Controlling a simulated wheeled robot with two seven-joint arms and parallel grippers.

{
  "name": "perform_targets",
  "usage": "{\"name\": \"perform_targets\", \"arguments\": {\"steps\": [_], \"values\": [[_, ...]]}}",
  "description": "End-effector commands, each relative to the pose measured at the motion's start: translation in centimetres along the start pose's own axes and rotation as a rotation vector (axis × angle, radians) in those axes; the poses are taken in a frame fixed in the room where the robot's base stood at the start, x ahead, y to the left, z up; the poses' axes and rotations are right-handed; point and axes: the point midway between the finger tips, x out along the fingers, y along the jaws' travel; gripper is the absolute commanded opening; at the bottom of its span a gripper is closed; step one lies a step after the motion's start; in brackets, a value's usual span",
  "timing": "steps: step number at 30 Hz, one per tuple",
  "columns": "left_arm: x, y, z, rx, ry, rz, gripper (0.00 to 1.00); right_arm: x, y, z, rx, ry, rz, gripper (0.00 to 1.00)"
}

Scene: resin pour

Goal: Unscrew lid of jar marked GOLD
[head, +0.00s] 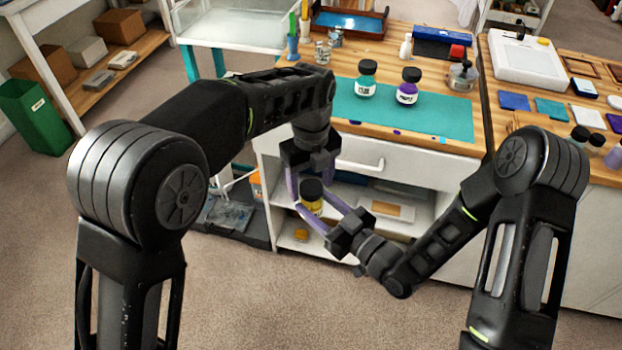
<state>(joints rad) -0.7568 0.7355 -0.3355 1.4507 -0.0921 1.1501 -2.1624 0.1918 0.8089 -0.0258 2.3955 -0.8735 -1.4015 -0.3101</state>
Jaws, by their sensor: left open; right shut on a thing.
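The gold jar (313,207) has a yellow body and a black lid (311,187). It is held upright in the air in front of the workbench's open shelves. My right gripper (317,204) comes in from the lower right and is shut on the jar's body. My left gripper (309,185) points down from above, its purple fingers open on either side of the lid. I cannot tell whether the fingers touch the lid. The lid sits on the jar.
A teal jar (366,79) and a purple jar (408,87) stand on the teal mat (440,118) on the workbench. A small pump bottle (462,76) stands at the mat's right. The drawer front (415,167) and shelves lie close behind my grippers. The floor in front is clear.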

Motion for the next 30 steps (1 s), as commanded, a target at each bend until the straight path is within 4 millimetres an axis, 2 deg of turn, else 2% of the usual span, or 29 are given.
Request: {"name": "perform_targets", "arguments": {"steps": [2,23,30], "values": [[-0.01,0.0,0.0,0.0,0.0,0.0,0.58,0.01,0.0,-0.03,0.0,0.001,0.0,0.0],[-0.02,0.01,0.0,0.0,0.0,0.0,0.01,0.01,0.02,-0.02,0.0,0.001,0.0,0.0],[-0.03,0.02,0.01,-0.063,0.0,0.0,0.0,0.0,0.03,-0.02,0.0,0.001,0.001,0.0]]}}
